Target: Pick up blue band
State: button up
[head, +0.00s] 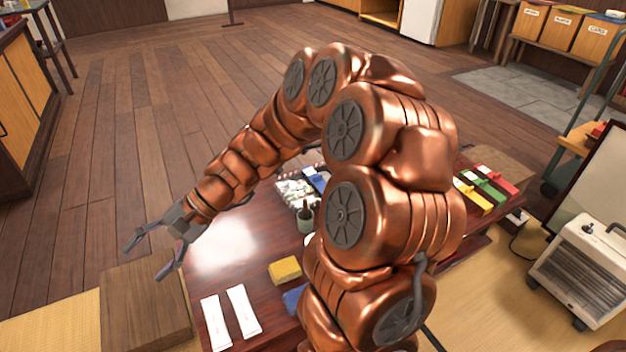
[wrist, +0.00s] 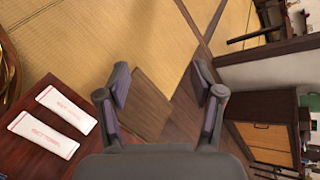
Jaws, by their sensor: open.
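My gripper (head: 150,256) is open and empty, held out past the left side of the dark red low table (head: 222,262). It also shows open in the wrist view (wrist: 161,88), with floor and a wooden board between its fingers. A blue item (head: 294,299) lies on the table, partly hidden by my arm. Another blue piece (head: 317,180) lies by a white patterned thing at the table's far side. I cannot tell whether either is the blue band. Items with yellow, green and red bands (head: 487,187) lie at the right; my arm may hide others.
Two white paper packets (head: 229,317) and a yellow block (head: 285,270) are on the table, with a dark cup (head: 305,216) behind. A wooden step (head: 147,305) stands left of the table. A white heater (head: 585,268) stands at the right. Open plank floor lies beyond.

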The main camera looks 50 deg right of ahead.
jog(key=w+d+m+t, duration=0.65)
jog(key=w+d, duration=0.35)
jog(key=w, duration=0.2)
jog(key=w+d+f+m+t+h+p, duration=0.1)
jog(key=w+d+f+m+t+h, duration=0.2)
jog(key=d, duration=0.5)
jog(key=w+d+m+t+h+p, duration=0.1)
jog(key=w+d+m+t, duration=0.1)
jog(key=d+m, duration=0.45)
jog(key=m+h+p, duration=0.1)
jog(key=m+h, duration=1)
jog(key=m, duration=0.2)
send_near(318, 177)
jog(key=shift+w+g, duration=0.25)
jog(key=shift+w, duration=0.2)
jog(key=shift+d+f, duration=0.2)
jog(key=shift+f, duration=0.15)
jog(key=shift+w+d+f, duration=0.1)
jog(key=shift+w+f, duration=0.25)
jog(key=shift+w, duration=0.2)
jog(key=shift+r+b+x, duration=0.15)
jog(key=shift+b+x, duration=0.35)
jog(key=shift+x, duration=0.45)
jog(key=shift+r+b+x, duration=0.1)
jog(key=shift+b+x, duration=0.35)
jog(key=shift+x, duration=1.7)
jog(key=shift+w+r, duration=0.1)
jog(key=shift+r, duration=0.05)
